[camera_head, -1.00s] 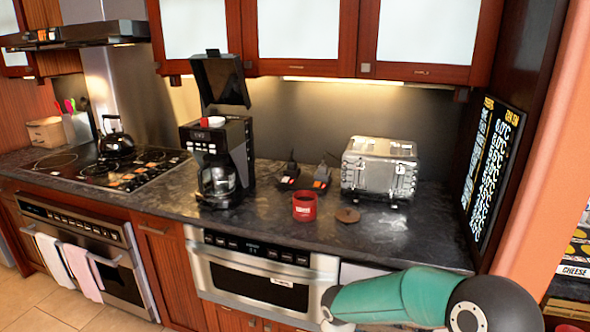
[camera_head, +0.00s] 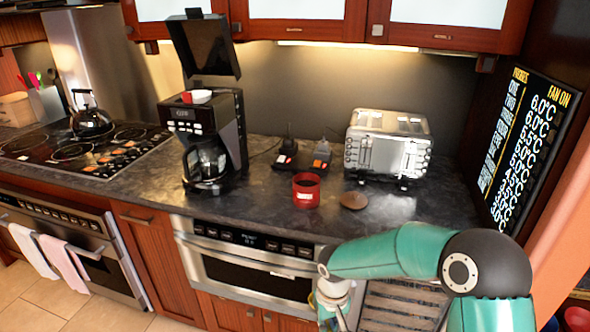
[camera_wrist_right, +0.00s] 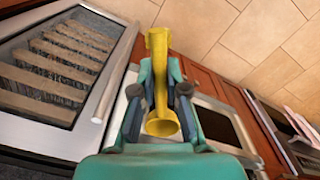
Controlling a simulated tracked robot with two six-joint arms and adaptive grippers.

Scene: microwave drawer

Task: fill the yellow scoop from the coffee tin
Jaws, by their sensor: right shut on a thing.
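The red coffee tin (camera_head: 306,190) stands upright and open-topped on the dark counter, with a dark inside. A round brown lid (camera_head: 353,201) lies to its right. My right gripper (camera_wrist_right: 160,100) is shut on the yellow scoop (camera_wrist_right: 161,126), whose bowl and handle show between the fingers in the wrist view. In the head view the right gripper (camera_head: 333,300) hangs in front of the counter, below and apart from the tin, and the scoop is mostly hidden there. I cannot make out any contents in the scoop. My left gripper is not in view.
The coffee maker (camera_head: 205,140) stands left of the tin with its lid raised. A silver toaster (camera_head: 387,146) stands behind and right. Two small dark devices (camera_head: 287,160) sit behind the tin. The microwave drawer (camera_head: 250,268) is below the counter; a slatted rack (camera_wrist_right: 55,65) lies beside the gripper.

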